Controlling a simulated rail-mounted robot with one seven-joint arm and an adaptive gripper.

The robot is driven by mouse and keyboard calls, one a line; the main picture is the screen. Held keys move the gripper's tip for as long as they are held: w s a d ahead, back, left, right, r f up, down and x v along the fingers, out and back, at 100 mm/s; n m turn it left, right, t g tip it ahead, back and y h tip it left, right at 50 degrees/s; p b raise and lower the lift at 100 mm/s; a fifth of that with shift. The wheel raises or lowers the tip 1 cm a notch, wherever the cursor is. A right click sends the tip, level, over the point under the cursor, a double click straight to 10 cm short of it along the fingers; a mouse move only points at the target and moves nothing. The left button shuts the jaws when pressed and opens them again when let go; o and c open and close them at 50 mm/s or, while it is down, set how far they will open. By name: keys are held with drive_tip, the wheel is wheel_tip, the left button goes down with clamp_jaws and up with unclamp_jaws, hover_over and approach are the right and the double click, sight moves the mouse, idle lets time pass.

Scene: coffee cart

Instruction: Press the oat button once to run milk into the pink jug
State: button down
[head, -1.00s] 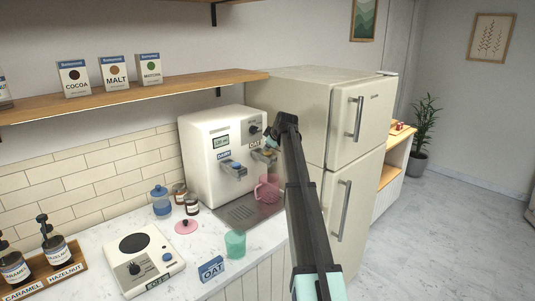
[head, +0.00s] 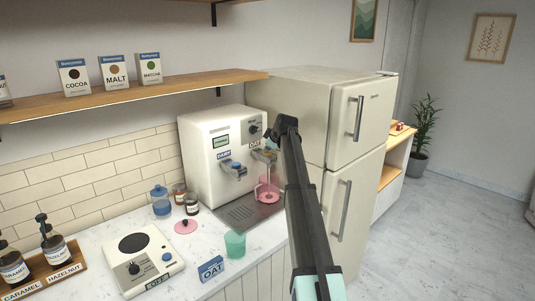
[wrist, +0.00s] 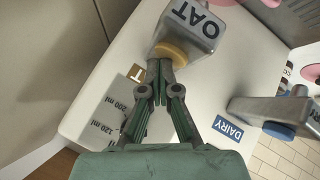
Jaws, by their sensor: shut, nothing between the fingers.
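The milk machine (head: 205,165) is a white box on the counter with a DAIRY outlet and an OAT outlet. The oat button (wrist: 172,52) is a tan disc on the grey OAT outlet (wrist: 190,28) in the wrist view. My gripper (wrist: 160,66) is shut and empty, its fingertips at the button, seemingly touching it. In the head view my gripper (head: 271,144) is partly hidden by my arm. The pink jug (head: 270,190) stands upright under the oat outlet on the drip tray (head: 237,217). A thin pale stream runs from the outlet into it.
The dairy outlet (wrist: 268,108) with its blue button sits beside the oat one. The fridge (head: 300,115) is close on the right.

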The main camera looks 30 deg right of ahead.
idle(0.4)
drive_tip(key=shift+r, duration=0.9)
drive_tip(key=shift+r+p, duration=0.9)
drive_tip(key=shift+r, duration=1.6)
